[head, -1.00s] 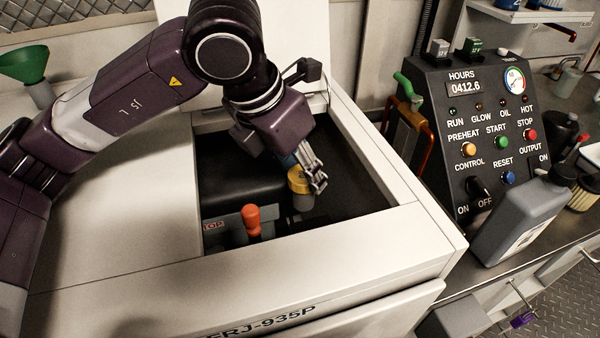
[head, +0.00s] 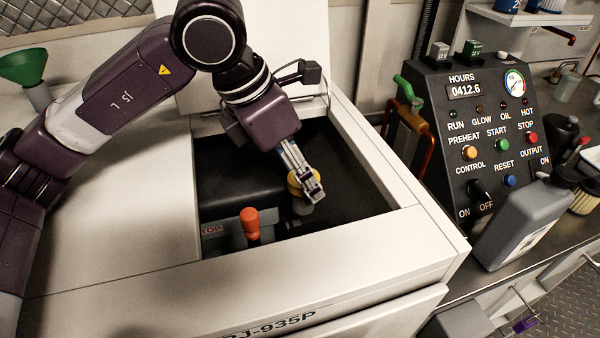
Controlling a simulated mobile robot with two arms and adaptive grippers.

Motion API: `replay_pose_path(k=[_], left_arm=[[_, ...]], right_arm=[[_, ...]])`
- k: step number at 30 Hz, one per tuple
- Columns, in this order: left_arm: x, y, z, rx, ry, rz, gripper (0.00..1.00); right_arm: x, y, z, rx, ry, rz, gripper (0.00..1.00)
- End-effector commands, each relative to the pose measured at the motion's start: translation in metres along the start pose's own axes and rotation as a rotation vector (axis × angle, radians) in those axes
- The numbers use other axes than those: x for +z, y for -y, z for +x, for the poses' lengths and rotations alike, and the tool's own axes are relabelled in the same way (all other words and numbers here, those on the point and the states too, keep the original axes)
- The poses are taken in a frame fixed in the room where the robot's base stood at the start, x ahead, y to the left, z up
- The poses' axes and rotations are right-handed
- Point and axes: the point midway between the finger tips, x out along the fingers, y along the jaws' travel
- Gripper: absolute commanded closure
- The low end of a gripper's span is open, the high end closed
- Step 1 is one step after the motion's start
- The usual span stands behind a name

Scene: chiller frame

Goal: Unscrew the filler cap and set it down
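The yellow filler cap (head: 295,185) sits on top of a grey filler neck (head: 301,206) inside the open bay of the white machine. My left gripper (head: 314,194) reaches down into the bay from above, with its fingers at the cap's right side. The fingers hide part of the cap. I cannot tell whether they are closed on it or only in front of it. My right gripper is not in view.
A red-orange handle (head: 250,222) stands upright left of the neck. The bay has a raised white rim (head: 330,235). A control panel (head: 480,140) and a grey jug (head: 522,225) stand to the right.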

Motion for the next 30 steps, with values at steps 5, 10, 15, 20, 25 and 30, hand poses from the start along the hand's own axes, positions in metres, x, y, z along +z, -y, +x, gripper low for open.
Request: replay_pose_path(k=[5, 10, 15, 20, 25, 30], left_arm=[[0.001, -0.002, 0.000, -0.072, 0.000, 0.165, 0.48], [0.001, -0.003, 0.000, -0.142, 0.000, 0.330, 0.48], [0.002, -0.004, 0.000, -0.212, -0.001, 0.497, 0.48], [0.002, -0.005, -0.001, -0.278, -0.001, 0.658, 0.48], [0.003, -0.006, -0.001, -0.343, -0.001, 0.819, 0.48], [0.002, -0.007, 0.000, -0.372, 0.000, 0.895, 0.48]], right_arm=[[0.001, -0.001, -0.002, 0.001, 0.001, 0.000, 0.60], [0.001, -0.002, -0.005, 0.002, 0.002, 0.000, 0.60], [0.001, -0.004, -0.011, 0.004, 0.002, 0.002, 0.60], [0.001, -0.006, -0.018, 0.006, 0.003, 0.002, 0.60], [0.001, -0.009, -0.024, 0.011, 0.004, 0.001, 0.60], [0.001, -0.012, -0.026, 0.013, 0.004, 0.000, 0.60]])
